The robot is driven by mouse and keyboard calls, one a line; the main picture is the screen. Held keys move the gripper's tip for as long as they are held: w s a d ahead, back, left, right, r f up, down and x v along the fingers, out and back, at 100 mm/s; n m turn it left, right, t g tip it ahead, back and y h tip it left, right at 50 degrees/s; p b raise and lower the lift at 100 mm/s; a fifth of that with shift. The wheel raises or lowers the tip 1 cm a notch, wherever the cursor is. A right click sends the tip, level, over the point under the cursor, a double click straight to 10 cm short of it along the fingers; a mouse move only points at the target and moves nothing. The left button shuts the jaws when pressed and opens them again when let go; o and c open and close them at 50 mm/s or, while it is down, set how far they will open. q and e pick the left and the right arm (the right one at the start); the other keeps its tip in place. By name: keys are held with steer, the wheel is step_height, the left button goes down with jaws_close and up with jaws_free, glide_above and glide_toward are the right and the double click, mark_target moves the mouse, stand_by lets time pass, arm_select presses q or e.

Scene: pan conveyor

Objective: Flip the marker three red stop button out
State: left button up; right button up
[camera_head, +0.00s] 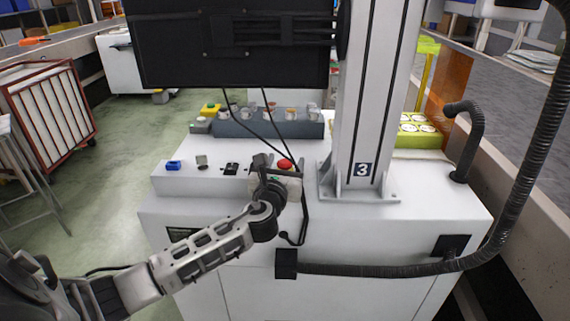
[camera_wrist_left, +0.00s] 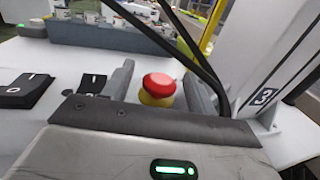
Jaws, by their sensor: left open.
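The red stop button (camera_head: 284,164) sits on the white control cabinet (camera_head: 415,215), just left of the post with the marker 3 (camera_head: 362,170). In the left wrist view the button (camera_wrist_left: 159,84) has a red cap on a yellow base. My left gripper (camera_head: 273,160) is at the button. Its open fingers (camera_wrist_left: 162,85) stand to the left and right of the button, with a gap on each side. The marker also shows in the left wrist view (camera_wrist_left: 263,97). My right gripper is in neither view.
Black rocker switches (camera_wrist_left: 92,84) lie left of the button. Black cables (camera_wrist_left: 180,40) hang close behind and right of it. A grey button panel (camera_head: 265,125) stands behind, and a black monitor (camera_head: 230,45) hangs above. A blue switch (camera_head: 174,165) is at the cabinet's left.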

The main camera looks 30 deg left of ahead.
arm_select(q)
steer(key=shift+w, duration=0.25)
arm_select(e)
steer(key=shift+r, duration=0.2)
arm_select(q)
jaws_close()
step_height(320, 180, up, 2)
steer(key=p, duration=0.2)
steer(key=shift+r+p, duration=0.1)
steer(key=shift+p, duration=0.3)
steer(key=shift+a, duration=0.1)
steer(key=shift+c, duration=0.9)
jaws_free()
steer(key=shift+o, duration=0.9)
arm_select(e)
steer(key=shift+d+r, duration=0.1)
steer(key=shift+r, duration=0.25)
